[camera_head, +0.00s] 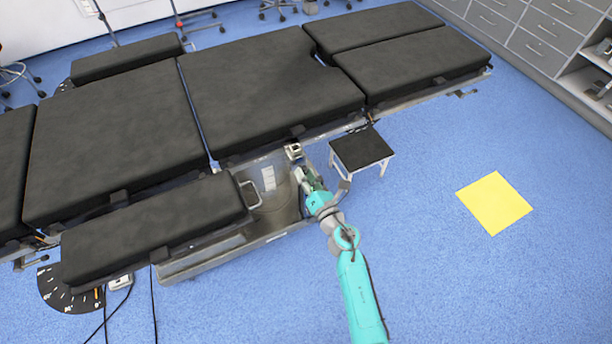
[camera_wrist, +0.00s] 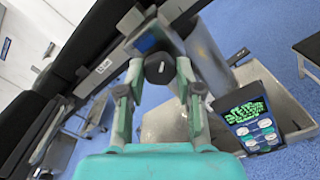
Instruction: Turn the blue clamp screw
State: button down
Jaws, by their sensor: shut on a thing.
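The operating table (camera_head: 258,88) has black pads and a metal side rail. A pale clamp (camera_head: 294,151) sits on its near side rail, just beyond my gripper (camera_head: 304,176). In the wrist view, my gripper's fingers (camera_wrist: 157,74) are closed around the clamp screw. Its dark round end (camera_wrist: 159,68) faces the camera between the fingertips. A blue part (camera_wrist: 147,41) of it shows just behind. The screw is too small and covered to make out in the head view. I cannot tell how far it is turned.
A black-topped stool (camera_head: 362,150) stands right of my gripper. The table's metal column (camera_head: 268,182) and base (camera_head: 190,266) are close on the left. A control panel (camera_wrist: 254,118) shows at the right of the wrist view. Open blue floor lies to the right, with a yellow square (camera_head: 494,203).

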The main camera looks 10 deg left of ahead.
jog(key=m, duration=2.9)
jog(key=shift+f, duration=0.2)
jog(key=shift+a+m, duration=0.1)
jog(key=shift+m, duration=0.4)
jog(key=c, duration=0.8)
grip_release()
jog(key=shift+o, duration=0.2)
jog(key=shift+s, duration=0.1)
jog(key=v, duration=1.2)
